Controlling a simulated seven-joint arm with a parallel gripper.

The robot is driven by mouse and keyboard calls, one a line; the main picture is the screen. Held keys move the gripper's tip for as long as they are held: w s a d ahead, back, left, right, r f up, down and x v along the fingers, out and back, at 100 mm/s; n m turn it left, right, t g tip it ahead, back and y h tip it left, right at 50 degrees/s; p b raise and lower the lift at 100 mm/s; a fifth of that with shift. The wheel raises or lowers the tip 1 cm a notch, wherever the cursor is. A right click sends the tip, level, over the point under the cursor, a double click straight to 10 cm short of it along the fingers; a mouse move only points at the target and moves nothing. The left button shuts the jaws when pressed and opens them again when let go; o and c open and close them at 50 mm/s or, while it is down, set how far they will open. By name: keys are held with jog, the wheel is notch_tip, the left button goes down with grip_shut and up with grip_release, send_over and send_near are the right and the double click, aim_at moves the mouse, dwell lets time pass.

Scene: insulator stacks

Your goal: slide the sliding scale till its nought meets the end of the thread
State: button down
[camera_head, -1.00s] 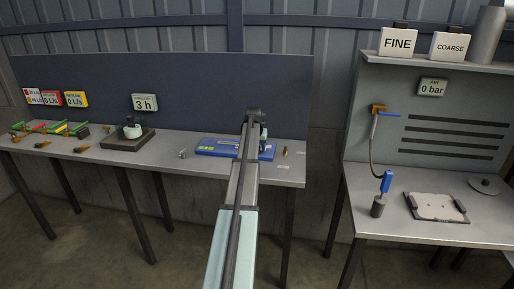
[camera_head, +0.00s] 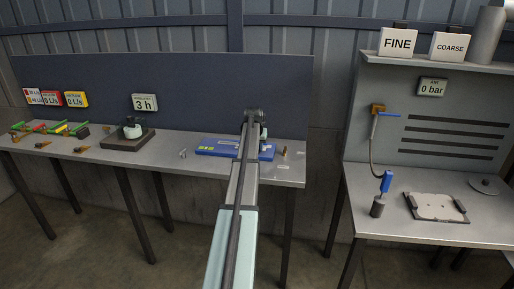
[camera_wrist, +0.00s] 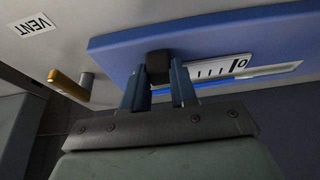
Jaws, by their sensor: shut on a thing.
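The blue board (camera_head: 215,150) lies on the left bench, partly hidden behind my arm. In the wrist view the blue board (camera_wrist: 125,48) spans the upper right. A white sliding scale (camera_wrist: 222,68) with black marks and a nought (camera_wrist: 240,65) shows at its edge, right of my gripper. My gripper (camera_wrist: 159,84) is shut on a small dark knob (camera_wrist: 157,64) in front of the board, with one finger on each side. The end of the thread cannot be made out in either view.
A dark block with a pale green part (camera_head: 130,138) stands further left on the bench.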

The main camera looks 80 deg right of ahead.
jog(key=shift+w+f, duration=0.1)
jog(key=shift+w, duration=0.55)
jog(key=c, duration=0.9)
grip_release()
jog(key=v, duration=1.4)
jog(key=shift+d, duration=0.1)
